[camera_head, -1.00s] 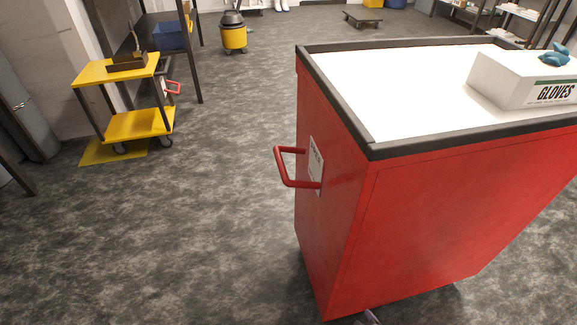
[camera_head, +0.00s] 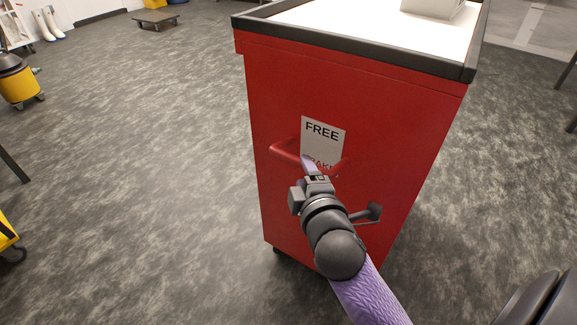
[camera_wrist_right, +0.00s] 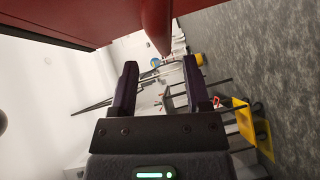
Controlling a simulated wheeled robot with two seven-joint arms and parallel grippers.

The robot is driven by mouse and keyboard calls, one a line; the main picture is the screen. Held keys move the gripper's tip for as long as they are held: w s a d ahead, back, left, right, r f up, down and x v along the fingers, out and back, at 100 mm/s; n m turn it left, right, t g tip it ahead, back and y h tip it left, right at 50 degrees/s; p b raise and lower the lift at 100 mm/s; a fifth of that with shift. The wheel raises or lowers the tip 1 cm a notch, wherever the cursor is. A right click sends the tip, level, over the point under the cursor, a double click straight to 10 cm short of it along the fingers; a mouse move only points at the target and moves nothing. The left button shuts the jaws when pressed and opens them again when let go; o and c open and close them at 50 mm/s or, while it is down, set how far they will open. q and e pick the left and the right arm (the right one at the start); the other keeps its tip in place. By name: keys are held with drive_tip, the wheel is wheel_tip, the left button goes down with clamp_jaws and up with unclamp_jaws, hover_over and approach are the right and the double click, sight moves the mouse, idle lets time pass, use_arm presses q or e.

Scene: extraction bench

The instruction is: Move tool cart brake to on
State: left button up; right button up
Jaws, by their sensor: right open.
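The red tool cart (camera_head: 400,120) stands in the middle of the head view, its side panel facing me. A white sign (camera_head: 323,130) on it reads "FREE", with a lower word partly hidden, seemingly "BRAKE". A red bar handle (camera_head: 283,150) sticks out of this side, partly covered by my gripper. My right gripper (camera_head: 309,165) is in front of the sign at the handle; it also shows in the right wrist view (camera_wrist_right: 161,66), jaws apart. There a red bar (camera_wrist_right: 156,22) lies just beyond the fingertips, not clearly between them. My left gripper is out of view.
A grey bracket-like piece (camera_head: 368,212) shows beside my wrist; I cannot tell what it belongs to. A yellow bucket (camera_head: 17,82) stands at the far left and a low dolly (camera_head: 157,19) at the back. The floor around the cart is open.

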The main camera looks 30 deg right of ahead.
sight(300, 166)
drive_tip(key=x, duration=0.1)
drive_tip(key=b+x, duration=0.1)
drive_tip(key=x, duration=0.2)
drive_tip(key=shift+w+f+b, duration=0.3)
drive_tip(key=shift+b, duration=0.1)
drive_tip(key=shift+w+d+r, duration=0.1)
drive_tip(key=shift+w+d, duration=0.1)
drive_tip(key=shift+w, duration=0.1)
drive_tip(key=c, duration=0.7)
clamp_jaws()
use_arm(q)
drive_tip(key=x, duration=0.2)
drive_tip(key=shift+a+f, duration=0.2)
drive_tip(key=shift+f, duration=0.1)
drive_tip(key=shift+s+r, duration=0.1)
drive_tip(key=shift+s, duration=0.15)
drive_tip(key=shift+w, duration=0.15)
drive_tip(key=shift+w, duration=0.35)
